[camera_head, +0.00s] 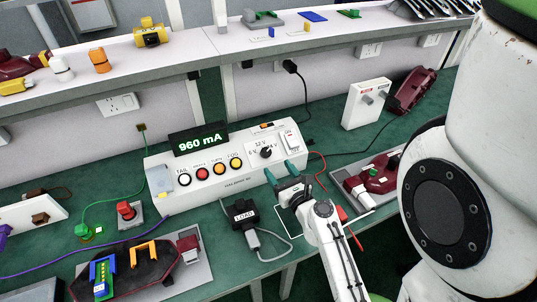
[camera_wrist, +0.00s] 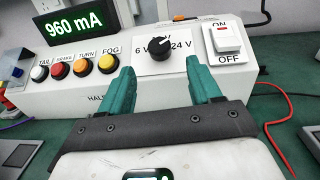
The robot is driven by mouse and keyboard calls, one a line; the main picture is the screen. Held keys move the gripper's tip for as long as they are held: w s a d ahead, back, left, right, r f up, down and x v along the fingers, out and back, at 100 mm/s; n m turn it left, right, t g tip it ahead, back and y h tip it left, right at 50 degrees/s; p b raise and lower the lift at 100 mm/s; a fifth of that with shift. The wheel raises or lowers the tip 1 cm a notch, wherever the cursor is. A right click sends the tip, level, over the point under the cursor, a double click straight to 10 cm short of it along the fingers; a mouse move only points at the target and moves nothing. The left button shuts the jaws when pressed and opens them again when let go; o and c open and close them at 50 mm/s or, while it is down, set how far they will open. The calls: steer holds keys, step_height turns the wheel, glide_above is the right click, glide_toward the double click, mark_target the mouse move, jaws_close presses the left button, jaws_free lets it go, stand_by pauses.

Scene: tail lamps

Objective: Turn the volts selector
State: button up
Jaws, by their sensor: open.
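The volts selector (camera_wrist: 157,48) is a round black knob with a white pointer mark on a white label, on the sloped front of a white test box (camera_head: 220,186). In the wrist view the label reads 6 V on the left and 24 V on the right, and the pointer leans up and to the right. It also shows in the head view (camera_head: 266,152). My gripper (camera_wrist: 157,84) has two teal fingers, open and empty. They stand in front of the box, one to each side below the knob, apart from it. In the head view my gripper (camera_head: 283,172) is at the box's right front.
The box carries a display (camera_wrist: 74,28) reading 960 mA, several lamp buttons (camera_wrist: 82,67) left of the knob, and an ON/OFF rocker switch (camera_wrist: 227,39) to its right. A black LOAD block (camera_head: 240,213) with a grey cable lies before the box. A red wire (camera_wrist: 274,120) runs at right.

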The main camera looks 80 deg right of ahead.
mark_target(268, 156)
steer(key=p+x, duration=0.1)
steer(key=x, duration=0.6)
steer(key=shift+w+d, duration=0.15)
steer(key=c, duration=1)
